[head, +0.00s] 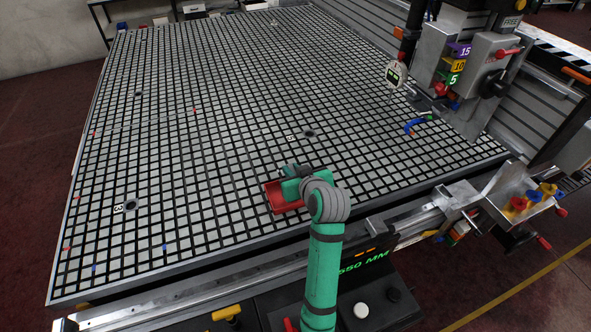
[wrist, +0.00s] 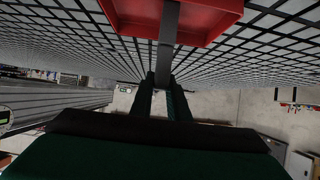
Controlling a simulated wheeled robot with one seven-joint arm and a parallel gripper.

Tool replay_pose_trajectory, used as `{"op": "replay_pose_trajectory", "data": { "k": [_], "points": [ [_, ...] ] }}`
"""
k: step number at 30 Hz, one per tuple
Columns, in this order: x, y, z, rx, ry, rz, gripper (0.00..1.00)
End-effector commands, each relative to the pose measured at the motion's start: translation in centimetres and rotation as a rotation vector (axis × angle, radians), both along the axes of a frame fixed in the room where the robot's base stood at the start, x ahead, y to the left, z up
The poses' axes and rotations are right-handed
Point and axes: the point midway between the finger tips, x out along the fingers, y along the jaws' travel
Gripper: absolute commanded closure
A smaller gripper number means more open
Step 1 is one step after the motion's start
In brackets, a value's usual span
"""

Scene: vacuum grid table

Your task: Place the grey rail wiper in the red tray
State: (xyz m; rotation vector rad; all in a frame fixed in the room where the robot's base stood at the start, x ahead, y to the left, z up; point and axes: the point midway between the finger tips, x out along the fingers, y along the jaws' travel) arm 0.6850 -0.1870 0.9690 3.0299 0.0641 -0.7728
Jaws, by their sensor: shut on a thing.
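The red tray (head: 275,198) sits on the grid table near its front edge, partly hidden by my arm. It also shows at the top of the wrist view (wrist: 130,14). My gripper (wrist: 163,82) is shut on the grey rail wiper (wrist: 168,38), a narrow grey bar between the fingertips. In the wrist view the bar reaches from the fingers across the red tray. I cannot tell whether it touches the tray floor. In the head view my gripper (head: 290,170) is over the tray's back part, and the wiper cannot be made out clearly.
The white grid table (head: 190,150) is mostly clear around the tray. A blue-handled tool (head: 413,126) lies at the right, below a dial gauge (head: 395,75) and a machine head with coloured number tags. A metal rail (head: 400,232) runs along the front edge.

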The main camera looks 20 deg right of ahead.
Motion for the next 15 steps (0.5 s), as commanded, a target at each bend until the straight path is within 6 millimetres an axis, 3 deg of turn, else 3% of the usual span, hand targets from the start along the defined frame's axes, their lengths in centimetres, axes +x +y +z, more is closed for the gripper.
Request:
{"op": "replay_pose_trajectory", "data": {
  "k": [2, 3, 4, 15],
  "points": [
    [-0.08, -0.26, -0.28, 0.001, 0.001, -0.004, 1.00],
    [-0.12, -0.39, -0.22, 0.000, 0.001, -0.006, 0.75],
    [-0.14, -0.48, -0.22, 0.001, 0.001, -0.007, 0.68],
    [-0.22, -0.83, 0.14, 0.000, -0.001, -0.013, 0.66]
  ]
}}
